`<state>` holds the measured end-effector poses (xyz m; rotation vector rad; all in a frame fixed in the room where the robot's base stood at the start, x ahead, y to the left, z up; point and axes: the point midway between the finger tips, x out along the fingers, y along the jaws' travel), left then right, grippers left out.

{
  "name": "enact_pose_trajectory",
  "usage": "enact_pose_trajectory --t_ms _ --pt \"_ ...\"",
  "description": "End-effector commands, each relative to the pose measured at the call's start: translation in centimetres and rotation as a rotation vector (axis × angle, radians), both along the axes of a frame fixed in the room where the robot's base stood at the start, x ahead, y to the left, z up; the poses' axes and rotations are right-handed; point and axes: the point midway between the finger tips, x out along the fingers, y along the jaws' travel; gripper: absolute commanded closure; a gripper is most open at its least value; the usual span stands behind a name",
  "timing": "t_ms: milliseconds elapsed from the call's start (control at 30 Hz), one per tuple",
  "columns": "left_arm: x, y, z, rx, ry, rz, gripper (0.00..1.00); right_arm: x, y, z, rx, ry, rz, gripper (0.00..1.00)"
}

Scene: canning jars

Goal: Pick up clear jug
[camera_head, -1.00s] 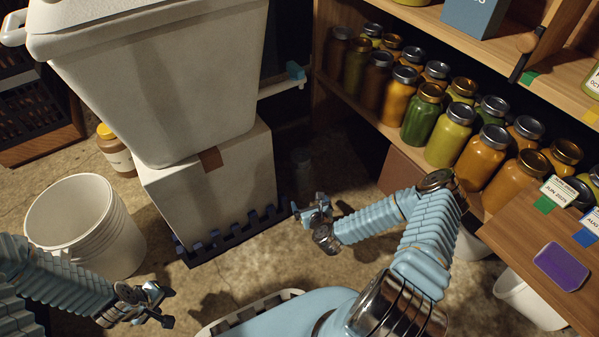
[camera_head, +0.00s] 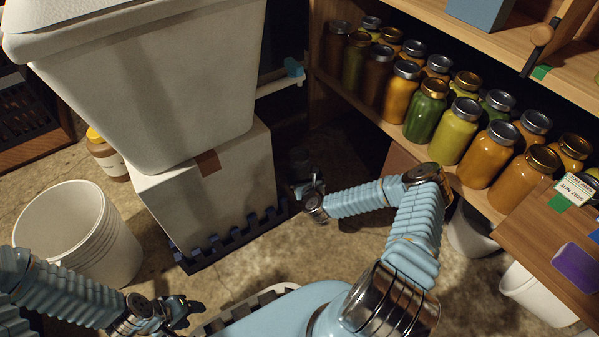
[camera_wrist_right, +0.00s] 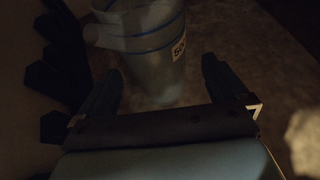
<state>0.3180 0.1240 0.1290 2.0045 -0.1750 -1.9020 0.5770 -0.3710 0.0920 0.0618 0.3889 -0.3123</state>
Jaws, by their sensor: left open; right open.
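The clear jug (camera_wrist_right: 150,40) shows in the right wrist view as a see-through vessel with blue bands and a white label. Its lower part lies between and beyond the fingers of my right gripper (camera_wrist_right: 160,78), which is open and empty. In the head view the jug (camera_head: 301,158) is a faint shape in the dark gap beside the white box, partly hidden by my right gripper (camera_head: 306,187). I cannot tell whether a finger touches it. My left gripper (camera_head: 188,311) is open and empty at the lower left, far from the jug.
A white box (camera_head: 215,195) carrying a large white bin (camera_head: 150,95) stands left of the right gripper, on a dark slotted base (camera_head: 225,238). A shelf with several filled jars (camera_head: 455,130) is at right. A white bucket (camera_head: 115,235) stands at left. Bare floor (camera_head: 260,262) lies in front.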

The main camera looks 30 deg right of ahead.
Motion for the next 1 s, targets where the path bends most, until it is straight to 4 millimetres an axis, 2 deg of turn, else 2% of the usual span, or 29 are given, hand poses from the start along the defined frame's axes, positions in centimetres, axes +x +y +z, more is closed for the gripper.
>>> enact_pose_trajectory --t_ms 333,633,1000 --pt "0.1 0.0 -1.7 0.002 -0.003 0.002 0.49 4.3 -0.9 -1.9 -0.002 -0.001 -0.001 0.0" --pt "0.1 0.0 -1.7 0.002 -0.004 0.003 0.49 4.9 -1.1 -1.9 0.0 0.001 0.0 0.0" --pt "0.1 0.0 -1.7 0.002 -0.004 0.003 0.49 4.8 -1.1 -1.9 0.0 0.001 0.0 0.57"
